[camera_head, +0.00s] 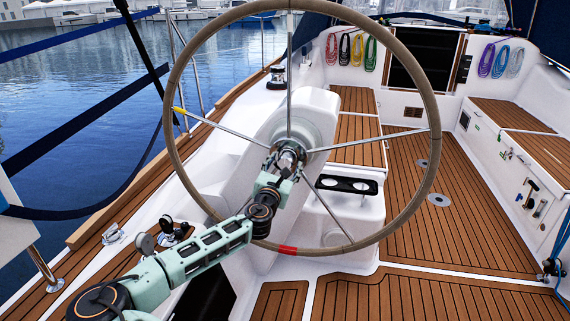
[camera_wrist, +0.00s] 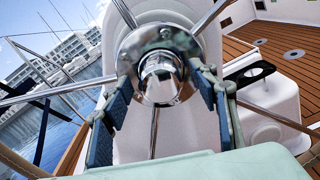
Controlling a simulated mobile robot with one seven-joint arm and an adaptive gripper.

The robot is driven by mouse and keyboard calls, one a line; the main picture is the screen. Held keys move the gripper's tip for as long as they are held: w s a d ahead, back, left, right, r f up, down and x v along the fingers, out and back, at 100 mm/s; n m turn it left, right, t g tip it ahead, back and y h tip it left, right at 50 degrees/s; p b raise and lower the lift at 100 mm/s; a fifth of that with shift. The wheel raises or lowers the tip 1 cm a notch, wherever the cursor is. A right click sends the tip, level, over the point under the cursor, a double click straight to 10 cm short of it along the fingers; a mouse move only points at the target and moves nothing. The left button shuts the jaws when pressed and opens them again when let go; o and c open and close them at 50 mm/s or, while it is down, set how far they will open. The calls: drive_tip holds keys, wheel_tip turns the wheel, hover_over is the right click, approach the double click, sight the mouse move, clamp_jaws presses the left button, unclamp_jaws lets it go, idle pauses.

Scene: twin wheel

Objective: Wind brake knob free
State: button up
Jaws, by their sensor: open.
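The chrome brake knob (camera_wrist: 160,77) sits at the centre of the wheel hub, facing the wrist camera. In the head view the knob (camera_head: 288,157) shows small at the middle of the steering wheel (camera_head: 433,150). My gripper (camera_wrist: 160,98) is open, with one blue-padded finger on each side of the knob. I cannot tell whether the fingers touch it. In the head view my gripper (camera_head: 280,168) is at the hub and partly covers its lower side. The wheel rim has a red mark at the bottom and a yellow mark at the left.
Metal spokes (camera_head: 232,127) run from the hub to the rim around my gripper. The white pedestal (camera_head: 312,107) stands behind the wheel. A black cup holder (camera_head: 346,184) is to its right. Teak deck (camera_head: 445,225) lies open at the right, and water at the left.

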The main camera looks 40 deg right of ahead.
drive_tip(key=v, duration=1.1)
drive_tip(key=shift+s+a, duration=0.2)
